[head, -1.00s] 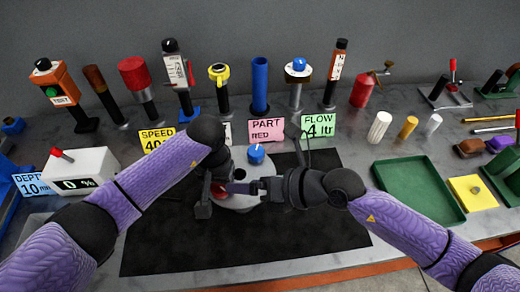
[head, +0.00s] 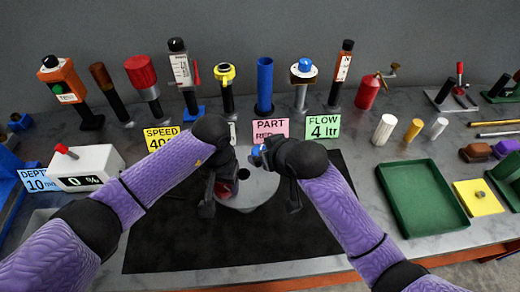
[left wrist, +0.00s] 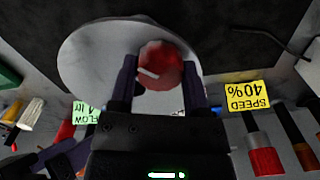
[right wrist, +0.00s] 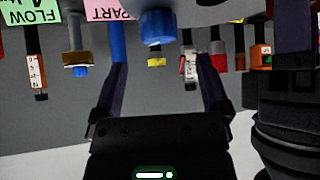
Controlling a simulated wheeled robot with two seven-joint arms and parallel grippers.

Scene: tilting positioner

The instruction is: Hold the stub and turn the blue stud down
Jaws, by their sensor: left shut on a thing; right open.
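A pale grey round plate (head: 262,190) stands over the black mat. A red stub with a white line on its end (left wrist: 160,66) sits at the plate and shows between my left fingers in the left wrist view. My left gripper (head: 224,186) is shut on this stub. The blue stud (head: 257,151) stands at the plate's far side, partly hidden by my right gripper (head: 268,154). In the right wrist view the blue stud (right wrist: 157,26) lies ahead of my open right fingers (right wrist: 163,66), roughly in line with the gap between them.
Several posts and tools, including a blue tube (head: 264,85), line the back. Label cards such as the pink PART card (head: 270,132) stand behind the plate. A green tray (head: 422,198) lies right and a white meter box (head: 87,167) left. The black mat (head: 300,235) is clear in front.

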